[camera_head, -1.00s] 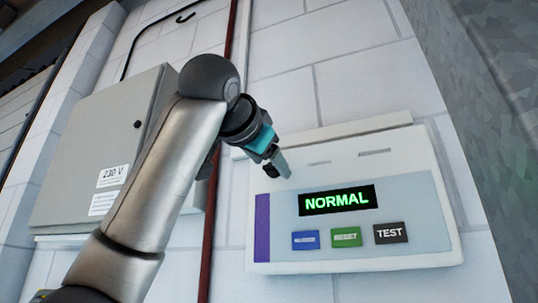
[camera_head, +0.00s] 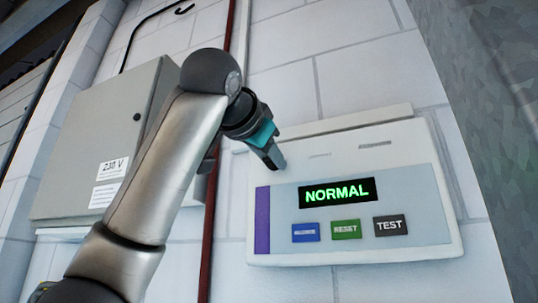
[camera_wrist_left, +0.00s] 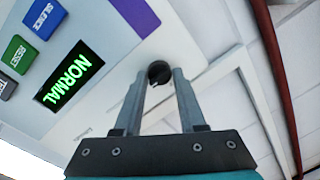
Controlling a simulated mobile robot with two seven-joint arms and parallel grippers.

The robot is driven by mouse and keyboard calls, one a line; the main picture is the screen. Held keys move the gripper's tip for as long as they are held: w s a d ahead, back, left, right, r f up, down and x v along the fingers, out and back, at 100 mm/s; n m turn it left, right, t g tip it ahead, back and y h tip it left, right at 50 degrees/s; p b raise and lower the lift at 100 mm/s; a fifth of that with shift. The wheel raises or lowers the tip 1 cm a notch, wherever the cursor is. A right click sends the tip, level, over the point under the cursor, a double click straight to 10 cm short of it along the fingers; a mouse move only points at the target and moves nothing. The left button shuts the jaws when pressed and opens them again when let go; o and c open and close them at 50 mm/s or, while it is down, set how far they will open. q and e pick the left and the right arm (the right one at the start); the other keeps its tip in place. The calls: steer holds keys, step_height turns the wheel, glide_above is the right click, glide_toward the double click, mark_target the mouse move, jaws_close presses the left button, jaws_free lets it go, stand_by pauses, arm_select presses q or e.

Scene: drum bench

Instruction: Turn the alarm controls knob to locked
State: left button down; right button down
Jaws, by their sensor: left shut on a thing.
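The alarm controls panel (camera_head: 415,165) is a white wall box with a light blue-grey face and a display (camera_head: 337,193) reading NORMAL in green. The black round knob (camera_wrist_left: 158,72) shows in the left wrist view, near the panel's purple stripe (camera_wrist_left: 136,15). My left gripper (camera_head: 276,163) is at the panel's upper left. In the left wrist view its two fingers (camera_wrist_left: 159,80) are closed around the knob, one on each side. The knob is hidden behind the gripper in the head view. Its position marking is too small to read. My right gripper is not in view.
Below the display are a blue button (camera_head: 305,232), a green RESET button (camera_head: 346,229) and a black TEST button (camera_head: 390,225). A grey 230 V cabinet (camera_head: 95,140) hangs at left. A dark red pipe (camera_head: 208,235) runs down the wall between cabinet and panel.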

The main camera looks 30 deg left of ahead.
arm_select(q)
steer(key=shift+n, duration=0.3)
steer(key=shift+a+r+n+g+h+b, duration=0.2)
steer(key=shift+n+b, duration=0.25)
steer(key=shift+n, duration=2.1)
steer(key=shift+d+f+n+g+h+b, duration=0.1)
steer(key=shift+n+h+b, duration=0.25)
steer(key=shift+n, duration=2.25)
steer(key=shift+a+r+n+g+h+b, duration=0.15)
steer(key=shift+n+b, duration=0.4)
steer(key=shift+n, duration=2)
steer(key=shift+s, duration=0.1)
steer(key=c, duration=0.5)
jaws_free()
steer(key=shift+f, duration=0.15)
steer(key=shift+s+d+r+b, duration=0.25)
steer(key=shift+s+b, duration=0.55)
steer(key=shift+s, duration=1.7)
steer(key=shift+s+d+r+b, duration=0.15)
steer(key=shift+s+b, duration=0.7)
steer(key=shift+s, duration=1.7)
steer(key=shift+s+d+r+b, duration=0.25)
steer(key=shift+s+b, duration=0.55)
steer(key=shift+s, duration=1.7)
